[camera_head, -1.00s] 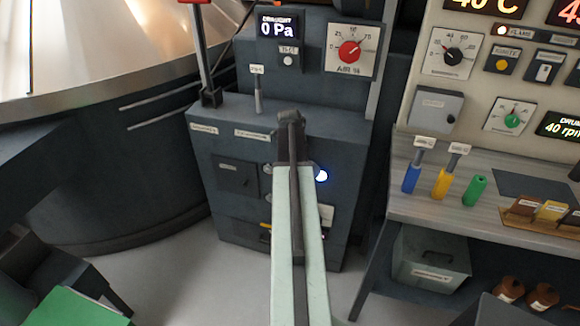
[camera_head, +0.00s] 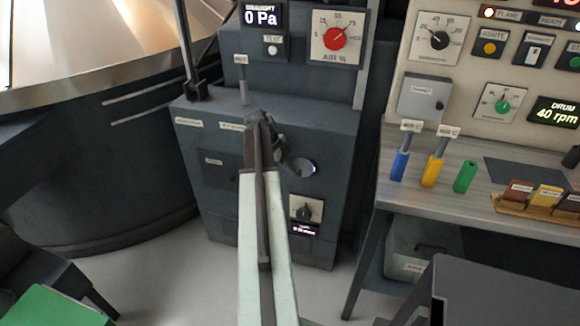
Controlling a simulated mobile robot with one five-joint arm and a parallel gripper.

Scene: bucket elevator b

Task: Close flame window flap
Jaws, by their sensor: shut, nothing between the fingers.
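The flame window (camera_head: 304,168) is a small round port on the front of the dark grey cabinet. It shows as a grey disc with a faint pale blue edge at its right. The flap cannot be told apart clearly from the disc, and the left side of the port is close to or behind my gripper. My gripper (camera_head: 262,124) is shut and empty, in front of the cabinet's upper front, left of the port. Whether it touches the cabinet or flap cannot be told.
The cabinet (camera_head: 205,110) carries a draught display (camera_head: 264,17), a red air dial (camera_head: 335,38) and a lower black knob (camera_head: 306,211). A workbench (camera_head: 420,203) with coloured handles stands at right. A large drum (camera_head: 90,170) stands at left. A green item (camera_head: 50,305) lies lower left.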

